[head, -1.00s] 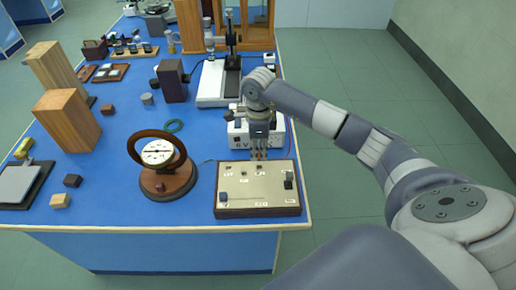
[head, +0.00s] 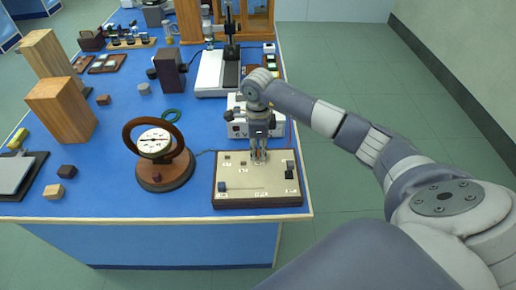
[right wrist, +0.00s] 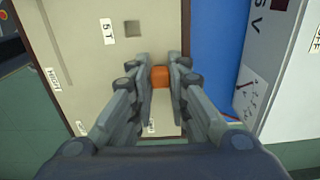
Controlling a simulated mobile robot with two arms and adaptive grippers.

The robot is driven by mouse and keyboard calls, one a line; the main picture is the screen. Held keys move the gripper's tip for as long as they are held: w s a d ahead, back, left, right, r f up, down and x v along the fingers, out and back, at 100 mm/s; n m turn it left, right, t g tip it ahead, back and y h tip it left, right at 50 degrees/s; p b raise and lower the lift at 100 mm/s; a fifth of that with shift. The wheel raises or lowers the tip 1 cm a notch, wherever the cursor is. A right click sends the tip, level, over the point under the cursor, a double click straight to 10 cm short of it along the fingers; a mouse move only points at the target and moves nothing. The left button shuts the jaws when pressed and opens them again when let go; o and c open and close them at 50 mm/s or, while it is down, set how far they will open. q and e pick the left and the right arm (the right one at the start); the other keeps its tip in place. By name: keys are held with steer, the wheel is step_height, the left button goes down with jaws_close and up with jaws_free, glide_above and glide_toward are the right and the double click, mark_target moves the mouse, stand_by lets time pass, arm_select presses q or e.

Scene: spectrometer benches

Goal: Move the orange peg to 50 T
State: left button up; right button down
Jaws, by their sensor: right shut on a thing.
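My right gripper (head: 258,158) is shut on the orange peg (right wrist: 160,77), low over the far part of a cream panel board (head: 228,203) with a dark wooden edge. In the right wrist view the peg sits between the two fingertips. I cannot tell whether its lower end is in a hole or above the panel. That view also shows a square hole (right wrist: 132,28) beside a "5 T" label (right wrist: 106,31). My left gripper is not in view.
A white instrument box (head: 238,130) stands right behind the panel. A round dial gauge with a wooden ring (head: 155,143) stands to its left. Wooden blocks (head: 62,110) are farther left. The blue bench top (head: 100,195) is clear between the gauge and the front edge.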

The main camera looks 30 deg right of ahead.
steer(key=c, duration=1.4)
jaws_free()
steer(key=shift+c, duration=0.2)
step_height(320, 180, up, 12)
